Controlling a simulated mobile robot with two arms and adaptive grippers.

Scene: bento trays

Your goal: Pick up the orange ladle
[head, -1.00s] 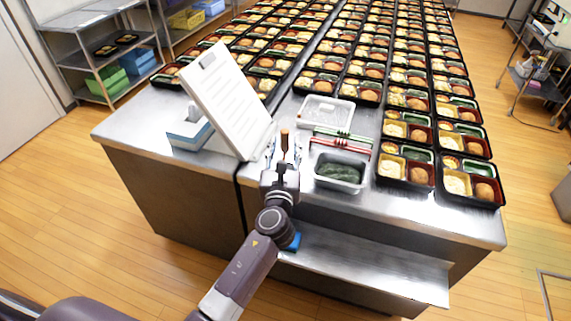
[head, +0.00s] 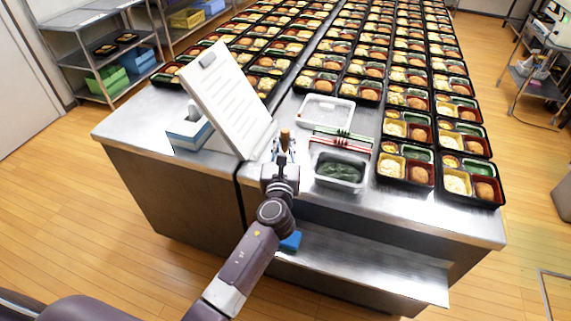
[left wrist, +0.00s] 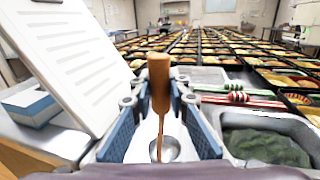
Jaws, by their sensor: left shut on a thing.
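The orange ladle (left wrist: 159,85) stands upright at the front of the steel counter, with its brownish-orange handle up and its small metal bowl (left wrist: 170,149) low down. Its handle top (head: 284,134) also shows in the head view, between the fingers. My left gripper (head: 284,152) is shut on the ladle's handle. In the left wrist view its two blue-lined fingers (left wrist: 162,125) stand on either side of the handle. The lower part of the ladle is hidden in the head view. My right gripper is not in view.
A tilted white clipboard (head: 230,100) and a blue-and-white tissue box (head: 188,133) stand left. Right are a metal pan of dark green food (head: 340,185), red and green tongs (head: 342,140) and a clear-lidded tray (head: 325,108). Rows of bento trays (head: 405,170) fill the counter behind.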

